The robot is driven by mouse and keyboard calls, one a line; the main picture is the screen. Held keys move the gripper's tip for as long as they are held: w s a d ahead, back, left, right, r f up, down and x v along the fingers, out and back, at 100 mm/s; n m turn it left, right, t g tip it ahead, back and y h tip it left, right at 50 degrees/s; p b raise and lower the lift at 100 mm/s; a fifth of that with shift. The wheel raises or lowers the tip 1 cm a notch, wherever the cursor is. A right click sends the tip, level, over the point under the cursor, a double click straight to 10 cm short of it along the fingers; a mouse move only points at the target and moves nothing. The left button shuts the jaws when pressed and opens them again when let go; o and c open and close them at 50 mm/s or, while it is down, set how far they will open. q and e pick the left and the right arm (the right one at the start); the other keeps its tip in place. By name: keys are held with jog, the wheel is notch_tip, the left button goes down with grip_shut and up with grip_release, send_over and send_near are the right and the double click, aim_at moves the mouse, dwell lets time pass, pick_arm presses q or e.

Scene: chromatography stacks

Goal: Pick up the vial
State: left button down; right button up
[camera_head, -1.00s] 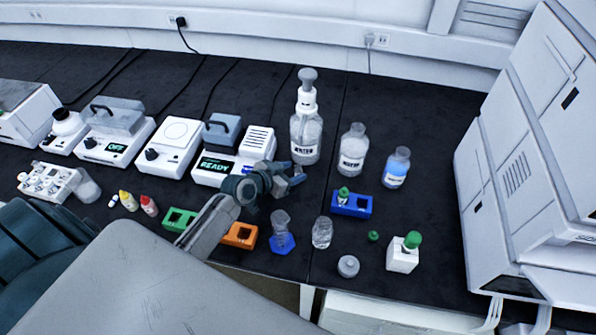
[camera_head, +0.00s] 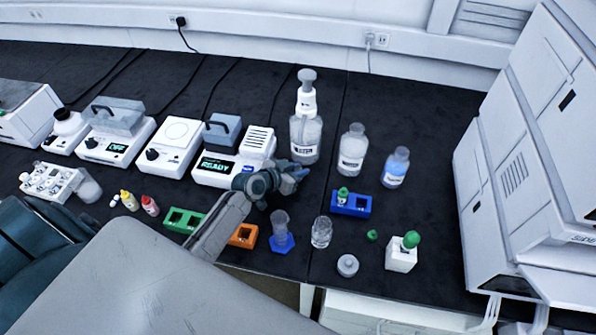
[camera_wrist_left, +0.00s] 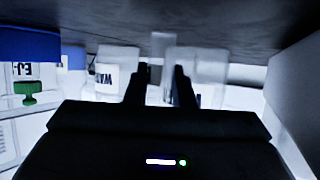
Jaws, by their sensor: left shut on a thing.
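My left gripper (camera_head: 296,173) is raised over the bench, in front of the pump bottle (camera_head: 306,135). In the left wrist view its two fingers (camera_wrist_left: 160,86) are shut on a small pale, clear thing (camera_wrist_left: 155,75) that looks like the vial; its details are blurred, and the head view hardly shows it. Another vial, with a green cap (camera_head: 343,190), stands in the blue rack (camera_head: 361,205). A white block (camera_head: 400,257) has a green-capped vial (camera_head: 411,239) in it. My right gripper is not in view.
A clear cylinder (camera_head: 280,225) on a blue foot, a glass jar (camera_head: 321,232), a loose green cap (camera_head: 372,235) and a grey lid (camera_head: 347,265) stand near the front edge. White devices (camera_head: 168,146) line the left; a large white machine (camera_head: 530,170) fills the right.

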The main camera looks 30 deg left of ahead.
aim_at(297, 167)
pick_arm(q)
jog(key=shift+r, duration=0.4)
jog(key=r, duration=0.3)
jog(key=r+b, duration=0.1)
jog(key=r, duration=0.2)
jog(key=shift+s+a+r, duration=0.1)
jog(key=shift+s, duration=0.1)
jog(key=s+a+b, duration=0.1)
jog(key=s+a, duration=0.2)
jog(key=s, duration=0.5)
jog(key=s+a+b, duration=0.1)
jog(key=s+a, duration=0.2)
jog(key=s, duration=0.5)
jog(key=w+d+r+n+y, duration=0.3)
jog(key=w+d+r, duration=0.6)
jog(key=w+d, duration=0.35)
jog(key=w+a+f+m+h, duration=0.1)
jog(key=a+f, duration=0.1)
jog(key=f, duration=0.3)
jog(key=w+a+f+m+h+p, duration=0.1)
jog(key=w+a+f, duration=0.1)
jog(key=f, duration=0.2)
jog(key=w+a+f+m+h+p, duration=0.1)
jog(key=f, duration=0.4)
jog(key=shift+w+a+f, duration=0.2)
jog(key=shift+a+f, duration=0.15)
jog(key=shift+a, duration=0.05)
jog(key=shift+a+f, duration=0.15)
jog(key=shift+f, duration=0.15)
